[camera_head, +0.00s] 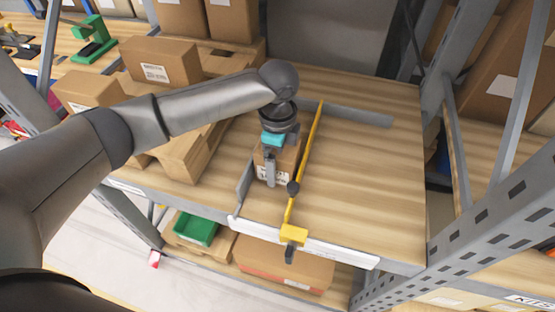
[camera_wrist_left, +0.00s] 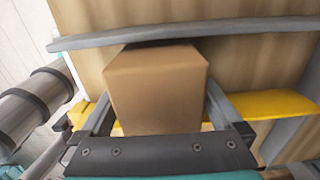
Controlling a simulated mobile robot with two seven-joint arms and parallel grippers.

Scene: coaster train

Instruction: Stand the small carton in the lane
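The small brown carton (camera_head: 287,162) is upright in the lane on the wooden shelf, a white label on its front. The lane lies between a grey divider (camera_head: 244,183) on the left and a yellow bar (camera_head: 307,150) on the right. My left gripper (camera_head: 272,172) comes down over the carton from above, a finger across its front. In the left wrist view, the carton (camera_wrist_left: 155,82) fills the space between the fingers, which appear to touch its sides. Whether its base touches the shelf is hidden. My right gripper is in neither view.
A grey rail (camera_head: 350,114) runs behind the lane. Larger cartons (camera_head: 160,62) are stacked to the left. The wooden shelf (camera_head: 375,175) right of the yellow bar is clear. A white strip (camera_head: 320,253) edges the front, and a grey upright (camera_head: 450,130) stands at right.

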